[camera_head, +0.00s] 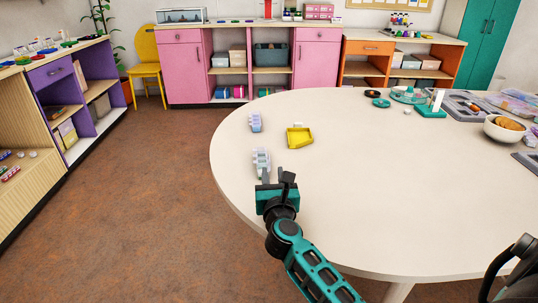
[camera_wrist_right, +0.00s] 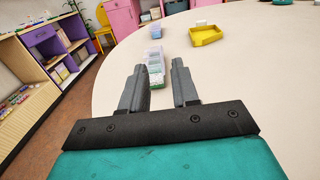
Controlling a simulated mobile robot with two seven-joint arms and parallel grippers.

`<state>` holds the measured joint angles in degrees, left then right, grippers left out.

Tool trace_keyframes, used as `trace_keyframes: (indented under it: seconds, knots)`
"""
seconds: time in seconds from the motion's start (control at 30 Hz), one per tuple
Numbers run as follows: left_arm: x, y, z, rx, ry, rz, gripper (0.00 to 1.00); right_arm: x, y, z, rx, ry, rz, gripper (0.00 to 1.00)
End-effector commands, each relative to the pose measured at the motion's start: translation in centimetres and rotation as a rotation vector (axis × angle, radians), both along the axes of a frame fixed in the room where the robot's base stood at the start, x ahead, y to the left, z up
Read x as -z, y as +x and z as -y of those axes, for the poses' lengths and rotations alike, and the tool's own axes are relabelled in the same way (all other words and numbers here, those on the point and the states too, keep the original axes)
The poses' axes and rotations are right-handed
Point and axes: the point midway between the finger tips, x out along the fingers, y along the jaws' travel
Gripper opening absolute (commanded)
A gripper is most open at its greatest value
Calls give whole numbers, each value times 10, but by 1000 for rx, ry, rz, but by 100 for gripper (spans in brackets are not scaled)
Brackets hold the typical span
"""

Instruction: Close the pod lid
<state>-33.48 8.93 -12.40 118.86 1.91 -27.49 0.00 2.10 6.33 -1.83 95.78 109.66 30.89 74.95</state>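A small pale pod (camera_head: 261,160) with clear and lilac parts and greenish contents lies near the table's left edge. In the right wrist view the pod (camera_wrist_right: 154,62) shows just beyond and between my fingertips. A similar pale lilac pod (camera_head: 255,122) lies farther back; it also shows in the right wrist view (camera_wrist_right: 156,32). Whether either lid is open is too small to tell. My right gripper (camera_head: 277,177) is at the near end of the closer pod. In the wrist view its two fingers (camera_wrist_right: 158,72) are apart with nothing held. My left gripper is not in view.
A yellow tray (camera_head: 299,138) sits right of the pods; a white table (camera_head: 370,190) has free room around it. A bowl (camera_head: 504,130), a teal stand (camera_head: 430,111) and grey trays (camera_head: 462,106) stand at the far right. Shelves (camera_head: 85,90) line the left wall.

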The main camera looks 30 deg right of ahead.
Motion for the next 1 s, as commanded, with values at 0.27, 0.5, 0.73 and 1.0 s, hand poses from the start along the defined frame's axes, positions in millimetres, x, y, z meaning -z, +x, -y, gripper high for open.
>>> trace_keyframes:
  seconds: [0.27, 0.5, 0.73, 1.0]
  knots:
    - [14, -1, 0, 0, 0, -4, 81, 0, 51, 27, -1, -7, 2, 30]
    - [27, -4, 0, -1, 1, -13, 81, 1, 84, 43, -2, -7, 0, 30]
    - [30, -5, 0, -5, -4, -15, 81, 0, 97, 50, -3, -5, -1, 30]
    - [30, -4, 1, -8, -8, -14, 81, 0, 98, 50, -3, -5, -1, 30]
